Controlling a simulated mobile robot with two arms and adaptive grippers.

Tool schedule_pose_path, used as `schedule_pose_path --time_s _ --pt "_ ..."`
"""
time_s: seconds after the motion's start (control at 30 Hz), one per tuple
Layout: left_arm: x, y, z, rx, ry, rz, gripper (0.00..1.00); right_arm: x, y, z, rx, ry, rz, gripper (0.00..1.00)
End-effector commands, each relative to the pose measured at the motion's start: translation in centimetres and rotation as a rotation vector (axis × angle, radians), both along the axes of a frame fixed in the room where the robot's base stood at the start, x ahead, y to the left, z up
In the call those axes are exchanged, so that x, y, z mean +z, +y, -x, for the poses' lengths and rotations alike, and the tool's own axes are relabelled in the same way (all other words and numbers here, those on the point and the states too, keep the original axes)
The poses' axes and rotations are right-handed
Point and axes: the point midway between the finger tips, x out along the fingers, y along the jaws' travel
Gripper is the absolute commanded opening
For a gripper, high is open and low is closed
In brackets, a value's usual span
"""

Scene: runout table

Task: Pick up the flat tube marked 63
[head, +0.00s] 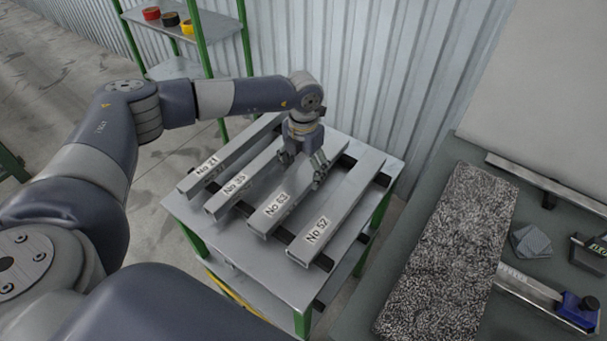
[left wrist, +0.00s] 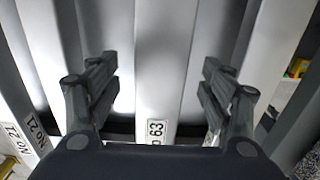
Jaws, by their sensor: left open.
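The flat tube marked 63 (head: 288,195) is a grey metal bar lying among other tubes on a small table. Its label faces the near end. In the left wrist view the tube marked 63 (left wrist: 158,75) runs up the middle of the picture. My left gripper (head: 303,166) is over the far part of this tube. In the wrist view its two fingers (left wrist: 160,88) are open, one on each side of the tube, with space between them and it. I cannot tell how far the fingertips reach down beside it. My right gripper is not in view.
Neighbouring tubes lie on both sides: one marked 57 (head: 335,218) to the right, others to the left, including one marked 21 (head: 215,165). They rest across dark bars on the table (head: 185,212). A bench with a speckled slab (head: 450,250) stands at right. A shelf (head: 210,22) holds tape rolls.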

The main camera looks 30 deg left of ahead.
Motion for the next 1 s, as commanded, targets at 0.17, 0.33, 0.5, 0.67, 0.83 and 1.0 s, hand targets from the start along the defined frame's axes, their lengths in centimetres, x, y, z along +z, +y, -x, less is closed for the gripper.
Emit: schedule_pose_path --time_s 0.17,0.33,0.5,0.67,0.83,1.0 --pt "-1.5 -0.1 0.0 0.000 0.001 0.001 0.73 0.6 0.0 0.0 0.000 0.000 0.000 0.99" --pt "-1.7 -0.1 0.0 -0.001 -0.001 0.002 0.73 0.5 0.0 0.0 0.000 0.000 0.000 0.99" --pt "-1.7 -0.1 0.0 -0.001 0.000 0.002 0.46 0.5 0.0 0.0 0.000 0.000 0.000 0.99" --pt "-1.7 -0.1 0.0 -0.001 0.000 0.002 0.10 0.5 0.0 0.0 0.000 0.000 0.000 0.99" --pt "-1.5 -0.1 -0.1 -0.001 -0.002 0.002 0.08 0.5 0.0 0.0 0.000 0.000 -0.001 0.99" --pt "-1.4 -0.1 -0.1 -0.001 -0.002 0.002 0.08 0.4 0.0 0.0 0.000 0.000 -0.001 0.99"
